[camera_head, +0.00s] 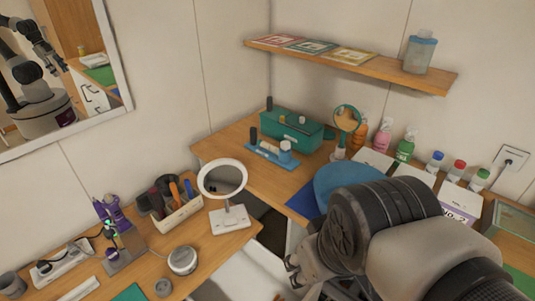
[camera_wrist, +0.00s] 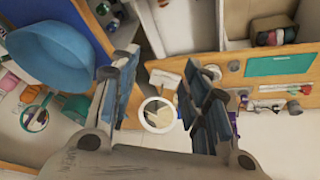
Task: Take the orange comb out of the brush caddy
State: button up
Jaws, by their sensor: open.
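The brush caddy (camera_head: 181,217) is a cream open box on the wooden counter at the left in the head view. Several dark brush handles, a blue handle and an upright orange piece (camera_head: 174,191), which looks like the comb, stick up from it. The comb's lower part is hidden inside the caddy. My gripper (camera_head: 298,275) is low in the middle of the head view, right of the caddy and well apart from it. In the wrist view my gripper (camera_wrist: 162,68) is open with nothing between its fingers. I cannot make out the caddy or comb there; the right finger covers part of the counter.
A white ring mirror (camera_head: 236,215) stands just right of the caddy; it also shows in the wrist view (camera_wrist: 158,114). A round jar (camera_head: 182,260) sits in front.

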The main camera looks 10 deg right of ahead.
aim_at(176, 205)
jog(key=i+j, duration=0.15)
jog(key=j, duration=0.25)
jog(key=i+j, duration=0.15)
jog(key=j, duration=0.25)
jog(key=i+j, duration=0.15)
jog(key=j, duration=0.25)
jog(key=i+j, duration=0.15)
jog(key=j, duration=0.2)
